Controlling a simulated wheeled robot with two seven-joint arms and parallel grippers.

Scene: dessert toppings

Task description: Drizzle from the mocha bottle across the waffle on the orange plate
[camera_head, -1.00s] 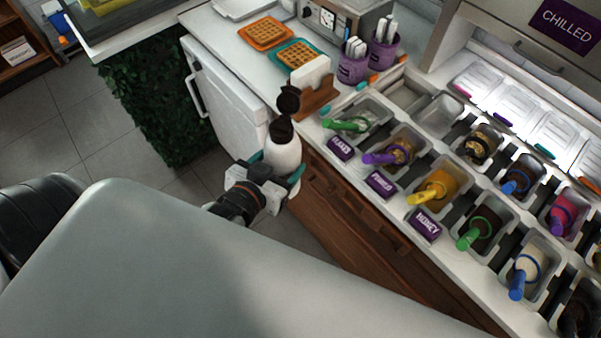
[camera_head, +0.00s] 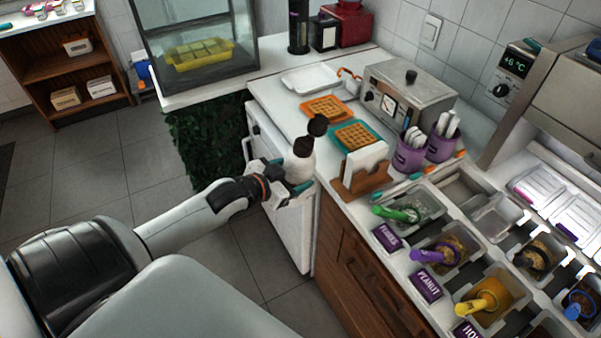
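The orange plate (camera_head: 309,112) lies on the white counter with a waffle (camera_head: 327,108) on it. A teal plate (camera_head: 335,141) with a second waffle (camera_head: 356,134) lies just in front of it, to the right. My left gripper (camera_head: 300,184) is shut around a white bottle (camera_head: 301,165) with a dark top, held upright in front of the counter's edge, near the teal plate. A black round piece (camera_head: 317,125) shows just above the bottle; I cannot tell if it belongs to it. The bottle's label is not readable. My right gripper is not in view.
A napkin holder (camera_head: 362,180) stands right of the bottle, near the counter edge. Purple cups (camera_head: 409,157) with utensils and a metal appliance (camera_head: 409,95) stand behind. A white tray (camera_head: 311,79) lies beyond the orange plate. Topping bins with colored handles fill the right side.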

